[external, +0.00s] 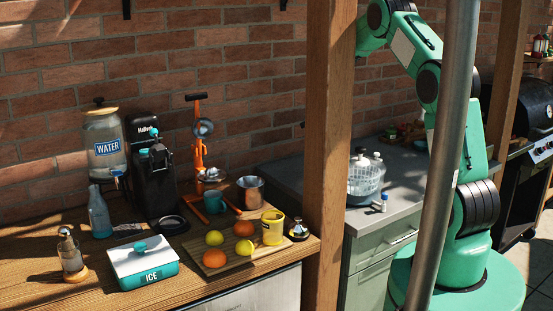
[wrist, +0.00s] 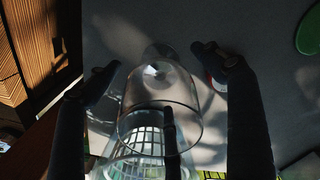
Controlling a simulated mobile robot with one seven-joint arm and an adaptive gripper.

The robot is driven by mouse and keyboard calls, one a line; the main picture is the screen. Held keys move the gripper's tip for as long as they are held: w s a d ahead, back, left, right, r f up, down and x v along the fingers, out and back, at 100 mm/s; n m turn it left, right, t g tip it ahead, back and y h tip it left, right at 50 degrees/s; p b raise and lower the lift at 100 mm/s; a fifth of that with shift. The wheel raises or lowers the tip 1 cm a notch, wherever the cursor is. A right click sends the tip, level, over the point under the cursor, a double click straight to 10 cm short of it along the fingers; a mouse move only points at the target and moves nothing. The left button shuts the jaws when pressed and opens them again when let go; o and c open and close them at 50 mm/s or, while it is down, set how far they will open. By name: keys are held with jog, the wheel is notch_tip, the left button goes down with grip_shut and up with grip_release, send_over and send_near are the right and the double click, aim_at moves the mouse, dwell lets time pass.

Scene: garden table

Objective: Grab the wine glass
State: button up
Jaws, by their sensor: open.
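A clear wine glass (wrist: 160,113) is in the middle of the wrist view. Its wide rim faces the lower edge of the picture and it narrows toward the top. My gripper (wrist: 155,62) is open, with one dark finger to the left of the glass and one to the right. Gaps show on both sides, so it does not appear held. In the external view my gripper is not visible, and I cannot pick out the wine glass with certainty.
A white grid basket (wrist: 145,140) lies close to the glass rim. The external view shows a clear basket (external: 366,180) on the grey counter (external: 290,170), with a small bottle (external: 380,204) beside it. A wooden post (external: 329,130) hides part of the counter.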

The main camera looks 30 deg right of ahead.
jog(key=shift+f, duration=1.15)
jog(key=c, duration=1.5)
jog(key=shift+c, duration=0.7)
